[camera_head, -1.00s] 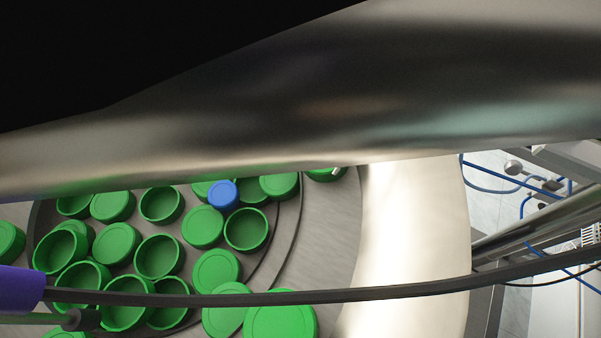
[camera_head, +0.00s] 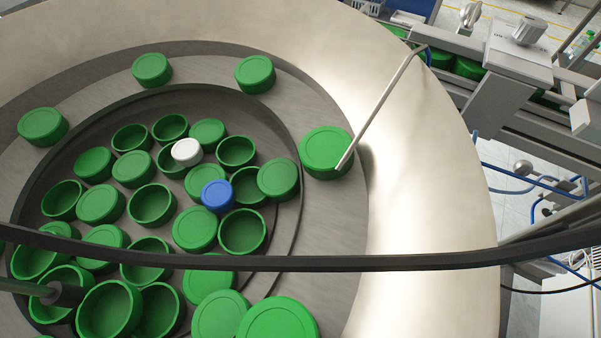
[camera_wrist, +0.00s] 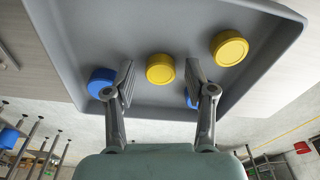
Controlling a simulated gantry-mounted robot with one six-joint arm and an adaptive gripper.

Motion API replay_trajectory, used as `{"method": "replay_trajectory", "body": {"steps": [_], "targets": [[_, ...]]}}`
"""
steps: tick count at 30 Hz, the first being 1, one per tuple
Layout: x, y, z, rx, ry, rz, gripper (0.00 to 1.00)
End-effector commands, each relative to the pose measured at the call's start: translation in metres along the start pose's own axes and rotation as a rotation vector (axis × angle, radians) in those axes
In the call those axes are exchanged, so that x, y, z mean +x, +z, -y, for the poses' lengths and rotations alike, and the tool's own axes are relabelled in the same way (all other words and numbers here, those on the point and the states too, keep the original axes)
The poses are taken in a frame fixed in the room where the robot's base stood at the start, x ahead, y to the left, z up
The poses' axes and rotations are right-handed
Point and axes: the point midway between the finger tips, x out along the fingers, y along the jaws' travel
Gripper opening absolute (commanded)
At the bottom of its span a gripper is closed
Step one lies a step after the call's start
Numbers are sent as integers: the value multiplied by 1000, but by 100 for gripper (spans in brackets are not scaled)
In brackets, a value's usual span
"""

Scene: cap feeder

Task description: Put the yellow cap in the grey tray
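In the wrist view a grey tray (camera_wrist: 70,40) fills the upper part. Two yellow caps lie in it: one yellow cap (camera_wrist: 160,68) appears between my fingers, and another yellow cap (camera_wrist: 229,48) is to the right near the tray's side. My gripper (camera_wrist: 160,78) is open, with a visible gap on each side of the middle yellow cap. Its distance above the tray is hard to tell. No yellow cap shows in the head view, and my gripper is out of that view.
A blue cap (camera_wrist: 101,82) lies in the tray by the left finger; another is partly hidden behind the right finger. The head view shows a round feeder bowl (camera_head: 430,170) with many green caps, a blue cap (camera_head: 217,195) and a white cap (camera_head: 187,150). A thin rod (camera_head: 378,108) reaches over its rim.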

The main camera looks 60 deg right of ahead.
Motion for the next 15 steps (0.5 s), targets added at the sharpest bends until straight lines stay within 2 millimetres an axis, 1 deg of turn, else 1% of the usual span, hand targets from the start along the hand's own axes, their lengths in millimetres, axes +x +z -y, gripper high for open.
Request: {"method": "replay_trajectory", "body": {"steps": [6, 8, 11, 15], "targets": [[0, 0, 0, 0, 0, 0, 56], [-4, 0, 0, 0, 0, 0, 56], [-18, -1, 0, 0, 0, 0, 56], [-54, -2, 0, -1, -2, -2, 56]]}}
